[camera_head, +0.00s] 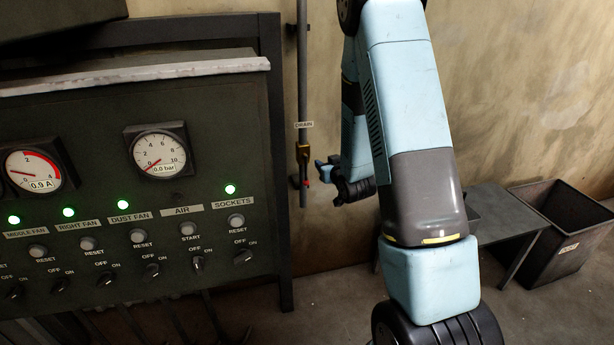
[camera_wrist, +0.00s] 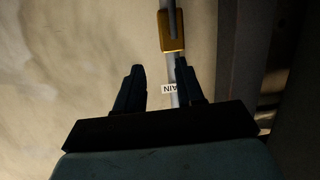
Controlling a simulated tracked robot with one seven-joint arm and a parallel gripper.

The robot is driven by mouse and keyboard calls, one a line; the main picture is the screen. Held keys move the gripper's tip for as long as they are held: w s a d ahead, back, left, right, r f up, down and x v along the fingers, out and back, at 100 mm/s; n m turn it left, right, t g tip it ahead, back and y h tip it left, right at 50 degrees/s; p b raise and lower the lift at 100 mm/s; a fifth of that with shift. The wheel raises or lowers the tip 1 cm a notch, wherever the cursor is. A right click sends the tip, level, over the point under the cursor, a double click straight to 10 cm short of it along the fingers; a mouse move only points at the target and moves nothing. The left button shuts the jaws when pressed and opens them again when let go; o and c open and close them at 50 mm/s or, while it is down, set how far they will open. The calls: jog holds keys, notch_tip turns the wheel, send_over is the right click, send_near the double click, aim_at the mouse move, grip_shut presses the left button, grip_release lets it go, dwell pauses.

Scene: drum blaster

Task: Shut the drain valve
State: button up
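The drain valve (camera_head: 303,154) is a small brass body on a thin vertical grey pipe, under a DRAIN label (camera_head: 304,125). A lever with a red tip (camera_head: 307,183) hangs down beside the pipe below it. My gripper (camera_head: 321,169) is just right of the valve and lever, pointing left, with no visible hold on them. The brass valve (camera_wrist: 172,32) is beyond the right fingertip there, and the label (camera_wrist: 170,88), upside down, shows partly behind the right finger.
A dark control panel (camera_head: 120,220) with gauges, green lamps and switches stands left of the pipe (camera_head: 302,60). The beige wall (camera_head: 330,225) is close behind the valve. A grey table (camera_head: 500,212) and a dark bin (camera_head: 560,235) stand at the right.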

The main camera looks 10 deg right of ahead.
jog(key=t+y, duration=0.2)
send_near(306, 174)
jog(key=s+d, duration=0.1)
jog(key=s, duration=0.3)
jog(key=w+a, duration=0.2)
jog(key=w, duration=1.1)
jog(key=shift+a+n, duration=0.2)
jog(key=shift+n, duration=0.1)
jog(key=shift+f, duration=0.1)
grip_shut()
jog(key=shift+s, duration=0.1)
dwell(0.3)
jog(key=shift+a, duration=0.3)
